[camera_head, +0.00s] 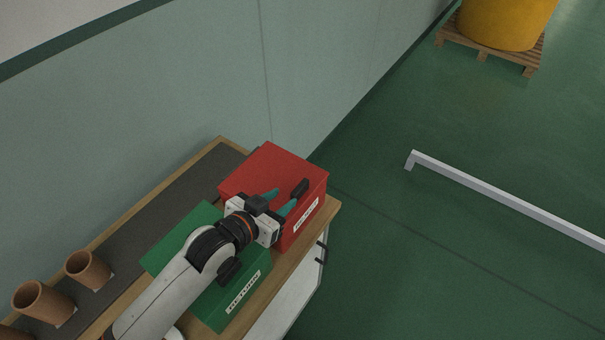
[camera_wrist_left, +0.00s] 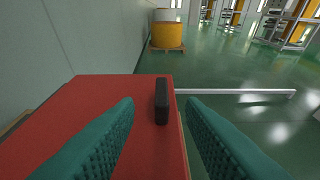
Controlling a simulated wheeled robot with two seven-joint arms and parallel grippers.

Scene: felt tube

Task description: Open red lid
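The red box's lid (camera_head: 270,168) is closed on the red box (camera_head: 309,222) at the far end of the bench. A black handle (camera_head: 300,188) stands on the lid near its right edge; it also shows in the left wrist view (camera_wrist_left: 162,100). My left gripper (camera_head: 281,201) is over the lid with its teal fingers apart. In the left wrist view the handle stands ahead, between the lines of the two fingers, with nothing held. My right gripper is not in view.
A green box (camera_head: 207,225) labelled return stands beside the red box, partly under my left arm. Clay-coloured tubes (camera_head: 88,270) (camera_head: 43,303) stand on the dark mat (camera_head: 165,220). A wall runs behind the bench. A white rail (camera_head: 500,190) lies across the floor.

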